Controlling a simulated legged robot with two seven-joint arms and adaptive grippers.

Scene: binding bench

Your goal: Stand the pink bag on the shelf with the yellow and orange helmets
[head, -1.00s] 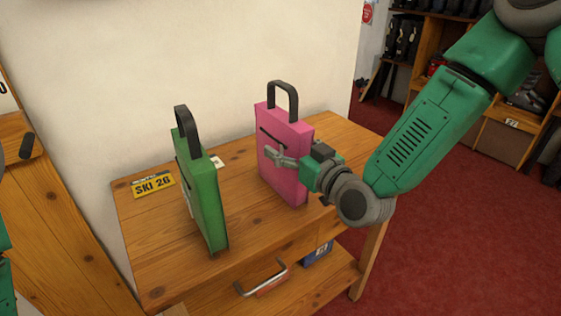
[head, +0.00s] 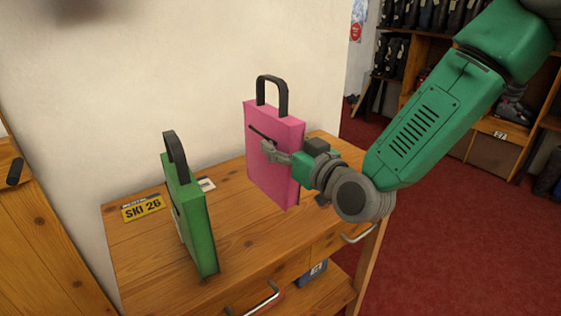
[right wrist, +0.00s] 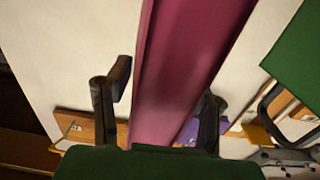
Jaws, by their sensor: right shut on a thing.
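The pink bag (head: 272,150), a flat upright block with a black handle, is in my right gripper (head: 275,153). The gripper is shut on it from the right, with a finger across its broad face. The bag looks held a little above the wooden bench (head: 240,235). In the right wrist view the pink bag (right wrist: 185,70) stands between the two fingers. My left gripper is not in view. No shelf with yellow and orange helmets shows.
A green bag (head: 192,220) with a black handle stands on the bench left of the pink one. A yellow "SKI 26" tag (head: 143,207) lies behind it. Boot shelves (head: 410,50) stand at the back right. Red carpet (head: 450,240) is free on the right.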

